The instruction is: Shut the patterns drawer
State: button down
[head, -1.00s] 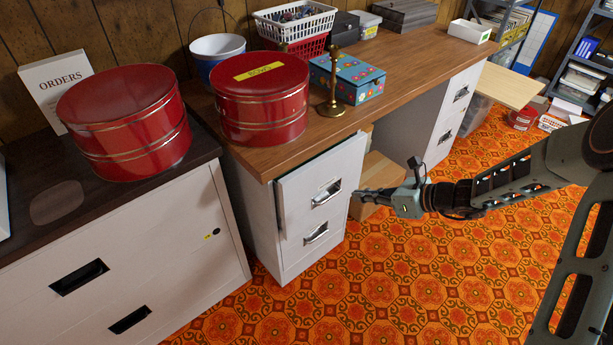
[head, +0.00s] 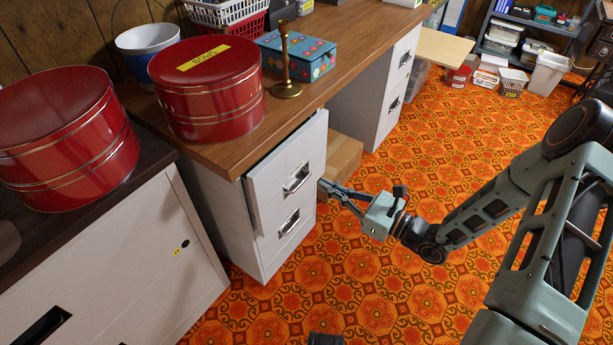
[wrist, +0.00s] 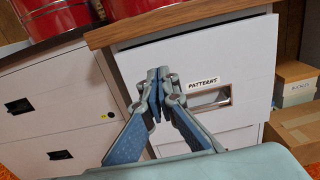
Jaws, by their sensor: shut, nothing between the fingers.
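The patterns drawer (head: 289,181) is the upper drawer of the white pedestal under the wooden desk. It stands a little out from the pedestal, with a dark gap along its left edge. Its front, with the label "PATTERNS" and a metal pull, also shows in the wrist view (wrist: 240,64). My gripper (head: 322,185) is shut and empty, in front of the drawer and to the right of its pull in the head view. In the wrist view its fingertips (wrist: 158,74) overlap the drawer front left of the label; I cannot tell whether they touch it.
A lower drawer (head: 285,230) with its own pull sits below. Cardboard boxes (head: 343,154) stand in the kneehole. A white cabinet (head: 120,260) is at left. The patterned floor in front is clear.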

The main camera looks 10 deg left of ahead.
aim_at(278, 160)
jog(key=b+x, duration=0.2)
jog(key=x, duration=1)
jog(key=shift+a+f+b, duration=0.1)
jog(key=shift+b, duration=0.25)
jog(key=shift+w+a, duration=0.1)
jog(key=shift+a, duration=0.25)
jog(key=x, duration=0.5)
jog(key=shift+p, duration=0.35)
jog(key=shift+a, duration=0.1)
